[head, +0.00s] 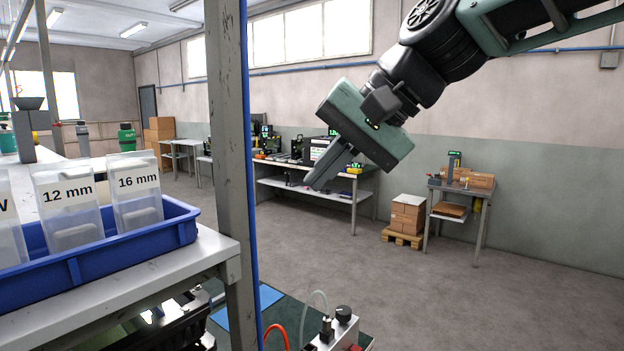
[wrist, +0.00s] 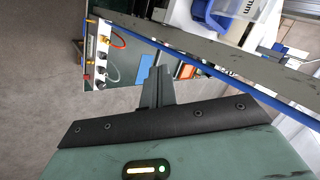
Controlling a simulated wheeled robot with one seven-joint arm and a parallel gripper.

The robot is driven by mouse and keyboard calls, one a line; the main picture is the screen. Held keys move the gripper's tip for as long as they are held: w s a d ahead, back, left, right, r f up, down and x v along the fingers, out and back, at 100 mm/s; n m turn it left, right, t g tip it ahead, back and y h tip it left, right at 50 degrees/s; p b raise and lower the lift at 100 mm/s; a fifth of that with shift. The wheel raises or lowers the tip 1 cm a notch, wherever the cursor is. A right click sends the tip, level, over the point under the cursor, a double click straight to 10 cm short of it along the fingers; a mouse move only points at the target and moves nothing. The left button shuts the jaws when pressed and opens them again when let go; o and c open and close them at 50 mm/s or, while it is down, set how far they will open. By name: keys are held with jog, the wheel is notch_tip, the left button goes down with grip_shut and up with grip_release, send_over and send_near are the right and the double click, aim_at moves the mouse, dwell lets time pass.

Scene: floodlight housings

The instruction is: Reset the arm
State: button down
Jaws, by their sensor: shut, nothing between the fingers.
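My gripper (head: 322,177) hangs at the end of my raised arm, right of the grey post in the head view. Its green body is tilted and its fingers point down and left. The fingers are shut together with nothing between them. In the wrist view the closed fingers (wrist: 158,88) stick out past the black edge of the gripper body. They are in open air and I see no contact with anything.
A scratched grey post (head: 232,170) with a blue edge stands left of my gripper. A blue tray (head: 95,262) with labelled clear bins sits on a bench (head: 215,246). A device with knobs and hoses (head: 335,325) is below. Open floor (head: 450,290) lies at right.

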jog(key=s+d+f+n+g+h+b, duration=0.1)
jog(key=s+d+f+n+h, duration=0.2)
jog(key=s+d+f, duration=0.3)
jog(key=s+d+f+n+g+h, duration=0.2)
jog(key=s+d+f+n+h, duration=0.2)
jog(key=s+f, duration=1)
notch_tip(320, 180, down, 8)
jog(key=d+n, duration=0.1)
jog(key=d, duration=0.1)
jog(key=shift+s+d+r+b, duration=0.25)
jog(key=shift+s+d+b, duration=0.05)
jog(key=shift+d+b, duration=0.1)
